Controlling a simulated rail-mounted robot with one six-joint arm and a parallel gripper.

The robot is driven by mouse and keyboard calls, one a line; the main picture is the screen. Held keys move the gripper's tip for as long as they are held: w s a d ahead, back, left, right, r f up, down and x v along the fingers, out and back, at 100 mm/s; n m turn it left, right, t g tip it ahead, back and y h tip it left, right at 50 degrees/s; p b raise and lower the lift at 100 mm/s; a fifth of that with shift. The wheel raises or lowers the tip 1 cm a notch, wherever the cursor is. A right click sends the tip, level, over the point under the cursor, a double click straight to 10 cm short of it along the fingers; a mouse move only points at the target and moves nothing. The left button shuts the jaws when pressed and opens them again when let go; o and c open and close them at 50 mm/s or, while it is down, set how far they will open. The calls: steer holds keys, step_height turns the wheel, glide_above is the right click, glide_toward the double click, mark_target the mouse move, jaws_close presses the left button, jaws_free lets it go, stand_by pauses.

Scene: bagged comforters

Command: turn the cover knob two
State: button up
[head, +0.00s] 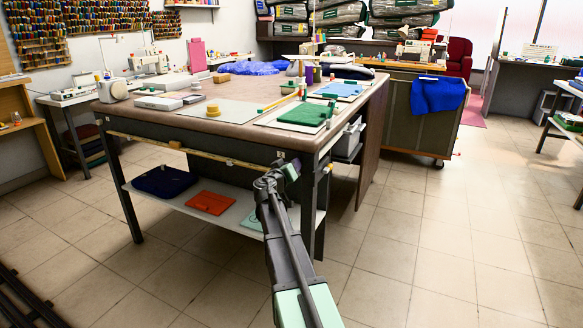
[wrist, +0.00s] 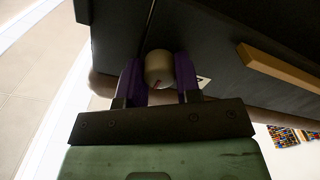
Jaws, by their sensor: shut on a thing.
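In the wrist view, a round beige knob (wrist: 159,68) with a small red mark on its face sits on a dark panel. The two purple fingers of my gripper (wrist: 160,80) are on either side of it, shut on it. In the head view, my gripper (head: 291,169) is at the front right corner of the large work table (head: 240,90), just below the tabletop edge. The knob cannot be made out there; my gripper and arm cover that spot. I cannot tell from its look whether the knob is turned.
A wooden strip (head: 190,151) runs under the table's front edge. The lower shelf (head: 225,219) holds a dark blue folded cloth (head: 163,181) and an orange one (head: 210,202). The tiled floor (head: 400,240) to the right is clear.

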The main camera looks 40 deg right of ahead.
steer(key=shift+m, duration=0.5)
steer(key=o, duration=0.9)
steer(key=v, duration=1.1)
steer(key=shift+d, duration=0.1)
